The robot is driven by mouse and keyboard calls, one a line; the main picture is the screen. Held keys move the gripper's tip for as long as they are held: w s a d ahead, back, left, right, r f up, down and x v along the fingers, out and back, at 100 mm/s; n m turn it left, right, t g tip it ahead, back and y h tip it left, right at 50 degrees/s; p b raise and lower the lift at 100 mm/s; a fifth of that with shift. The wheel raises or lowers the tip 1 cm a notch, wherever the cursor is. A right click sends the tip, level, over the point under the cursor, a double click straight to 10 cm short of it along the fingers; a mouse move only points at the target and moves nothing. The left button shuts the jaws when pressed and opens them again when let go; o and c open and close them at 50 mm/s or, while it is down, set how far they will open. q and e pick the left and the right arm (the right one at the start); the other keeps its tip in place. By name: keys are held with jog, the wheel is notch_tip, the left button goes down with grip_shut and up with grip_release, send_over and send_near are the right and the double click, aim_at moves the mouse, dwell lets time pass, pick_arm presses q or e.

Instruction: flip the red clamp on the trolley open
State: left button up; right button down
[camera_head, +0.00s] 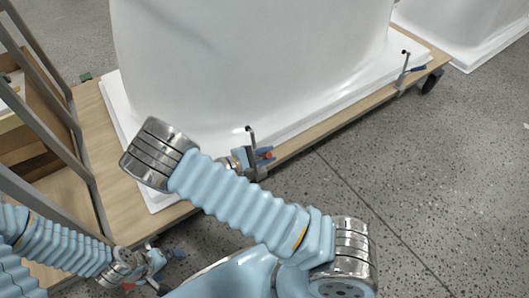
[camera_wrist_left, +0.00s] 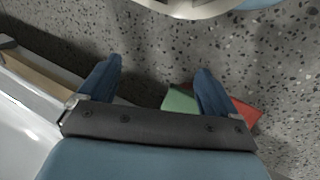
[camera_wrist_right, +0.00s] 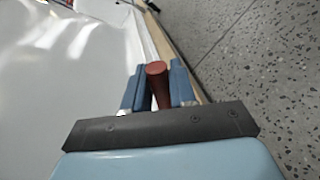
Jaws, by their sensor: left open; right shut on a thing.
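The red clamp (camera_wrist_right: 157,70) shows in the right wrist view as a round-ended red handle between the two blue fingers of my right gripper (camera_wrist_right: 157,88), which is shut on it. In the head view my right gripper (camera_head: 263,157) is at the front edge of the wooden trolley (camera_head: 110,165), beside the clamp's dark upright arm (camera_head: 250,136). My arm hides part of the clamp. My left gripper (camera_head: 158,266) is low at the lower left; its fingers are apart and empty in the left wrist view (camera_wrist_left: 155,88).
A white bathtub shell (camera_head: 240,70) stands on the trolley. Another clamp (camera_head: 404,68) is on the trolley's edge at the right. A grey-framed rack (camera_head: 45,120) stands at the left. A green block (camera_wrist_left: 180,100) and a red block (camera_wrist_left: 245,113) show near my left gripper.

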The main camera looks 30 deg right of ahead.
jog(key=shift+s+f, duration=0.1)
jog(key=shift+f, duration=0.05)
dwell(0.3)
jog(key=c, duration=1)
grip_release()
jog(key=shift+c, duration=0.2)
jog(key=v, duration=1.4)
jog(key=shift+d, duration=0.1)
